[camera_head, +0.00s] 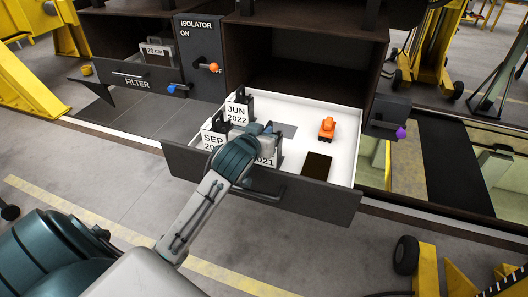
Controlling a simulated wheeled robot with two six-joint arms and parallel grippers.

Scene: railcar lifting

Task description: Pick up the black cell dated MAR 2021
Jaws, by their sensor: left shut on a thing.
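An open drawer (343,165) with a white inside holds several black cells with white date labels. One cell (237,112) reads JUN 2022. Another cell (212,141) reads SEP, its year partly covered by my arm. A third cell (267,161) shows only the end of a year, "021"; its month is hidden behind my left gripper. My left gripper (268,134) is over this third cell and shut on it; the fingertips are mostly hidden by my wrist. The cell is in or just above the drawer; I cannot tell which. My right gripper is out of view.
An orange toy-like vehicle (327,128) and a dark brown rectangle (316,165) are at the drawer's right. A FILTER drawer (135,74) stands open at left. An isolator panel (199,52) with an orange knob is between. A purple-tipped handle (400,132) juts out at right.

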